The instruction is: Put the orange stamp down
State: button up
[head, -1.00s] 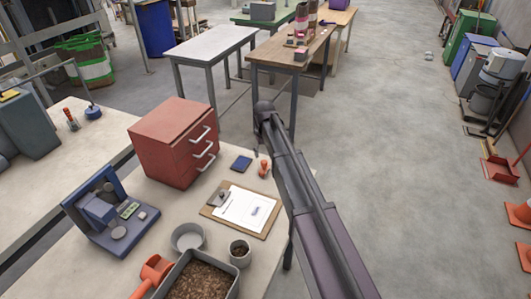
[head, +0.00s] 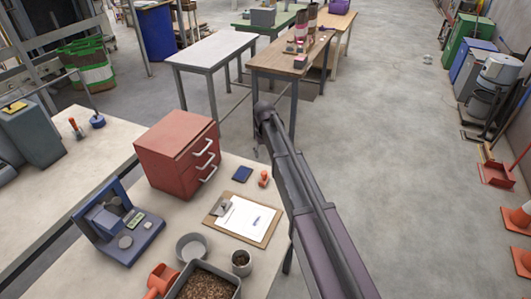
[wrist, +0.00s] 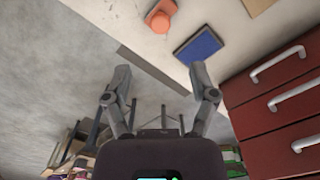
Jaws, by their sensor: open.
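The orange stamp (head: 263,179) stands on the near table, beside the dark blue ink pad (head: 242,174) and behind the clipboard (head: 214,219). In the wrist view the stamp (wrist: 160,17) is at the top edge, and the blue pad (wrist: 199,45) is just right of it. My gripper (wrist: 158,80) is open and empty, with its two fingers spread apart below the stamp in that picture. It is clear of the stamp. In the head view my arm hides most of the gripper.
A red drawer cabinet (head: 176,153) with pale handles stands left of the pad. A blue device (head: 121,228), a grey bowl (head: 191,247), a small cup (head: 241,263) and a pellet tray (head: 237,291) are also on the table. Open floor (head: 390,150) lies to the right.

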jog(key=shift+d, duration=0.1)
dwell(0.5)
jog(key=s+d+m, duration=0.5)
jog(key=s+d, duration=1.8)
jog(key=s, duration=0.2)
jog(key=shift+s+d, duration=0.15)
jog(key=shift+s, duration=0.15)
